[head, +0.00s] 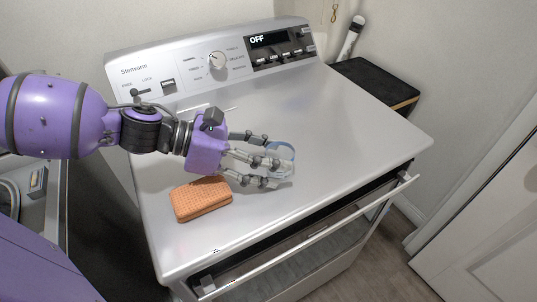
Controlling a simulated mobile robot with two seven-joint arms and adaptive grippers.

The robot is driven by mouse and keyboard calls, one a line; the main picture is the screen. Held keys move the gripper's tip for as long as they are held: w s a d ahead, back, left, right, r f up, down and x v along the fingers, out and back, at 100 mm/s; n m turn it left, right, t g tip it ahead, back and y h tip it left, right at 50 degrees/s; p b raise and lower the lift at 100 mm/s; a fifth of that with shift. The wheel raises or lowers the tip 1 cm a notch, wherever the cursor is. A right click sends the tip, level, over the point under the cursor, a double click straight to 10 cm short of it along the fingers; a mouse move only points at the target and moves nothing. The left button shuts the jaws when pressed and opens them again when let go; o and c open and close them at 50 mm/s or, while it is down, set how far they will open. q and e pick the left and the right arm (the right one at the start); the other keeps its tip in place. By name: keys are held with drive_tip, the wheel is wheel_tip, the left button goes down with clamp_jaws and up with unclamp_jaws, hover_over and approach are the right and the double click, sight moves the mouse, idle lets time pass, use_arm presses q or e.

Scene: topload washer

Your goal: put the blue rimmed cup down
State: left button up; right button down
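The blue rimmed cup (283,169) is a clear cup with a blue rim. It is at the middle of the white machine's top (345,130), right at the fingertips of my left gripper (268,160). The fingers reach in from the left and lie at the cup's left side, partly overlapping it. I cannot tell whether the fingers press on the cup or whether its base touches the surface. My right gripper is not in view.
An orange textured sponge-like block (202,198) lies just below and left of my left gripper. The control panel (215,62) with display and knob runs along the back. The top is clear to the right. A door with a handle bar (320,232) is at the front.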

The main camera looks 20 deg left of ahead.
use_arm(q)
drive_tip(key=shift+r, duration=0.1)
use_arm(e)
drive_tip(key=shift+w, duration=0.1)
use_arm(q)
drive_tip(key=shift+r, duration=0.1)
drive_tip(key=shift+s+a+r+p, duration=0.3)
drive_tip(key=shift+a+p, duration=0.25)
drive_tip(key=shift+p, duration=0.15)
drive_tip(key=p+v, duration=0.6)
drive_tip(key=v, duration=0.3)
drive_tip(key=shift+a+r, duration=0.1)
drive_tip(key=shift+r, duration=0.15)
drive_tip(key=shift+s+a+p, duration=0.35)
drive_tip(key=shift+a+p, duration=0.15)
drive_tip(key=shift+a, duration=0.1)
use_arm(e)
wheel_tip(320, 180, up, 8)
drive_tip(key=w, duration=0.2)
drive_tip(key=shift+r+t, duration=0.2)
drive_tip(key=shift+t, duration=0.2)
drive_tip(key=shift+a, duration=0.1)
drive_tip(key=shift+w+r, duration=0.1)
drive_tip(key=shift+w, duration=0.05)
